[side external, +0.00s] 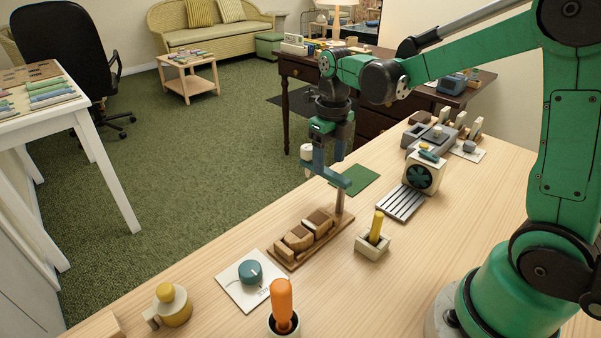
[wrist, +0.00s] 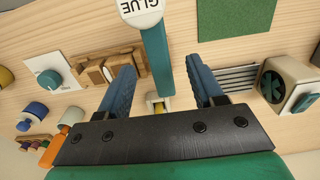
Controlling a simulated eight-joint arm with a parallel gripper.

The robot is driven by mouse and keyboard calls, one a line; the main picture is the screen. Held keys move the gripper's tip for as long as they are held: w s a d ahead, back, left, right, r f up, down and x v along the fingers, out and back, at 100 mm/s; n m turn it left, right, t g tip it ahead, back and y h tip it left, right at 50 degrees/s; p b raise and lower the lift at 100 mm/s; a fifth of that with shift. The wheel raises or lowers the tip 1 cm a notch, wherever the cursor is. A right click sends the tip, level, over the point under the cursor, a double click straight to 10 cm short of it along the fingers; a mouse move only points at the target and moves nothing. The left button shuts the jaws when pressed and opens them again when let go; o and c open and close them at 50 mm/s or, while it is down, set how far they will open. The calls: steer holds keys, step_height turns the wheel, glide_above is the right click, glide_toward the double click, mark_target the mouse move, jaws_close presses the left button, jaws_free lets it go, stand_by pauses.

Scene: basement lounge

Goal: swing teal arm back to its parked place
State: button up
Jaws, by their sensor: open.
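The teal arm (side external: 334,178) is a flat bar above the bench, at the top of an upright post (side external: 339,203). A white round piece marked GLUE (wrist: 141,9) shows at its far end in the wrist view; a white cylinder (side external: 306,153) shows by its left end in the side view. My gripper (side external: 329,166) is open over the bar. In the wrist view, the teal arm (wrist: 155,55) runs between the two spread fingers of my gripper (wrist: 160,65), with a gap on each side. The post's foot is partly hidden behind the wooden rack.
A wooden rack of brown blocks (side external: 304,238) stands by the post. A cream holder with a yellow handle (side external: 373,244) is to its right. A green mat (side external: 357,181), slotted tray (side external: 401,204) and fan box (side external: 423,174) lie farther back. An orange handle (side external: 282,303) stands in front.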

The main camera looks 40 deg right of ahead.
mark_target(329, 174)
steer(key=shift+r, duration=1.85)
steer(key=n, duration=0.2)
steer(key=shift+s+a+r+n+t, duration=0.25)
steer(key=shift+s+a+n+t, duration=0.05)
steer(key=s+a+n+t, duration=0.2)
steer(key=s+n+t, duration=0.1)
steer(key=n, duration=1.3)
steer(key=s+a+n+t, duration=0.3)
steer(key=n, duration=1.4)
steer(key=shift+s+a+n+t, duration=0.3)
steer(key=shift+a, duration=0.05)
